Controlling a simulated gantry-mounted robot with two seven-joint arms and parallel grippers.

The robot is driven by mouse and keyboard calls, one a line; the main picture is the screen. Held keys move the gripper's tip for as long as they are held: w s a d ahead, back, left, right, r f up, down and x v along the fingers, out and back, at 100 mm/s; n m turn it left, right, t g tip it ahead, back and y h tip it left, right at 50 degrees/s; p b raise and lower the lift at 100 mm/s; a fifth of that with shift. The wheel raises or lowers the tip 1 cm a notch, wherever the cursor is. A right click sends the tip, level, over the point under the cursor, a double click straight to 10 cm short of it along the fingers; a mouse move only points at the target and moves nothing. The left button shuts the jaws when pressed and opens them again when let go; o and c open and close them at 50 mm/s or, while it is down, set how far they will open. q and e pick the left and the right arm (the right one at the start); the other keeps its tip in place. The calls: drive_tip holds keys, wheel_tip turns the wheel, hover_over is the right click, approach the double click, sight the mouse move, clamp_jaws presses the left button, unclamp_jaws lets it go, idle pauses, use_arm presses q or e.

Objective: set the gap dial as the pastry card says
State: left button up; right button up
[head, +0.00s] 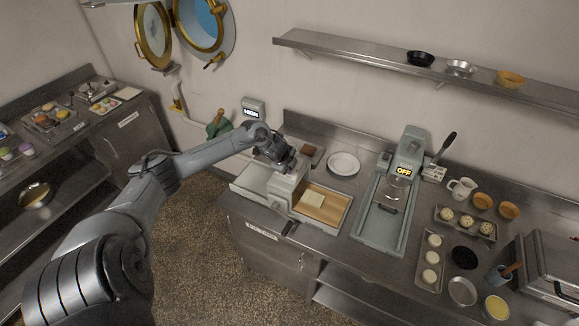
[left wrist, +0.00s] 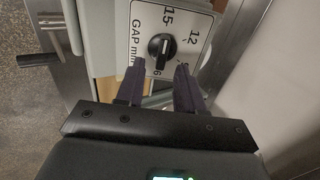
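The gap dial is a black knob (left wrist: 161,47) on a white plate (left wrist: 196,22) marked "GAP mm", with 15, 12 and 6 legible in the left wrist view. The knob carries a white pointer line; which mark it points to is hard to tell. My left gripper (left wrist: 157,82) has its two dark fingers apart, just short of the knob, with nothing between them. In the head view my left gripper (head: 286,164) is over the grey sheeter (head: 285,187), hiding the dial. A pale square (head: 313,197) lies on its wooden board (head: 333,209). I cannot make out a pastry card. My right gripper is out of view.
A small wall display (head: 253,108) is behind my left arm. Trays and cups crowd the counter's right. A shelf (head: 400,66) runs above.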

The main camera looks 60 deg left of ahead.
use_arm(q)
drive_tip(key=shift+w+a+f, duration=0.2)
drive_tip(key=shift+w+f, duration=0.05)
drive_tip(key=shift+f, duration=0.25)
drive_tip(key=shift+c, duration=0.3)
clamp_jaws()
drive_tip(key=m, duration=0.2)
drive_tip(key=m+b, duration=0.2)
drive_tip(key=m, duration=0.1)
drive_tip(key=shift+s+d+f+m, duration=0.1)
drive_tip(key=shift+s+f+m, duration=0.2)
drive_tip(key=m+b, duration=0.2)
drive_tip(key=m, duration=0.2)
drive_tip(key=shift+s+f+m+b, duration=0.1)
drive_tip(key=shift+s+m+b, duration=0.2)
drive_tip(key=shift+b, duration=0.1)
drive_tip(key=shift+m, duration=0.6)
drive_tip(key=shift+s+b, duration=0.1)
drive_tip(key=shift+b, duration=0.25)
